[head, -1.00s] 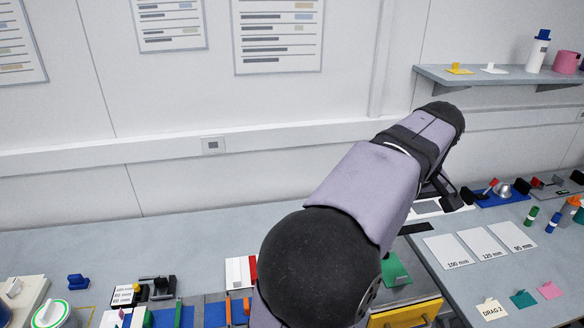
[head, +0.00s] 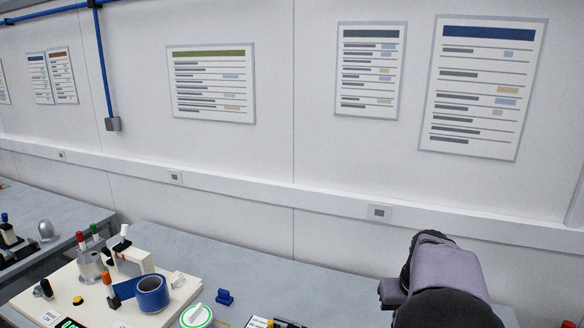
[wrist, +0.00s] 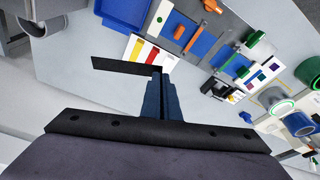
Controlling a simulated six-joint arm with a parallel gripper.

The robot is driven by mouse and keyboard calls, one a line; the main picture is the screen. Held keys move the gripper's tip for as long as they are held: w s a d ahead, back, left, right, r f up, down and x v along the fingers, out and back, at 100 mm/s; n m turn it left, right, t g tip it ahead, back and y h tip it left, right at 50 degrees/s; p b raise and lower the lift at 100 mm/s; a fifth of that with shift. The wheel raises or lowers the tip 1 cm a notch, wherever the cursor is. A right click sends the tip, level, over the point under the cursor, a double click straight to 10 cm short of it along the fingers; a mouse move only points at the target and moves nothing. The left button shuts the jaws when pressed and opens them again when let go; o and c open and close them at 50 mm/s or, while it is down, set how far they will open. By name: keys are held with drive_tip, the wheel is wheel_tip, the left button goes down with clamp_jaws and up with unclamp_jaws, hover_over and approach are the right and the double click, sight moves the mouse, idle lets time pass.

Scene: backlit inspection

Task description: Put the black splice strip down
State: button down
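The black splice strip (wrist: 118,66) shows in the wrist view as a thin, flat, dark bar. My gripper (wrist: 158,78) is shut on its right end, and the strip sticks out to the left. The strip appears to be held above the grey bench (wrist: 85,50), but its height is hard to judge. In the head view only part of my arm shows at the lower right; the gripper and strip are out of that view.
In the wrist view, a colour-striped white card (wrist: 147,51) and a blue tray (wrist: 182,38) lie beyond the strip. Fixtures and rolls crowd the right. Grey bench left of the card is clear. The head view shows a blue tape roll (head: 151,292) on a cream board.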

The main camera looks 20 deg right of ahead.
drive_tip(key=w+a+f+n, duration=0.1)
drive_tip(key=w+a+f, duration=0.2)
drive_tip(key=a, duration=0.7)
drive_tip(key=w+a+f+n, duration=0.2)
drive_tip(key=w+a+f, duration=0.1)
drive_tip(key=a, duration=0.7)
drive_tip(key=w+a+f+n+y, duration=0.1)
drive_tip(key=w+a+f, duration=0.3)
drive_tip(key=a, duration=0.6)
drive_tip(key=shift+a+f+n+t, duration=0.15)
drive_tip(key=shift+f+n+t, duration=0.05)
drive_tip(key=shift+n+t, duration=0.25)
drive_tip(key=shift+w, duration=0.15)
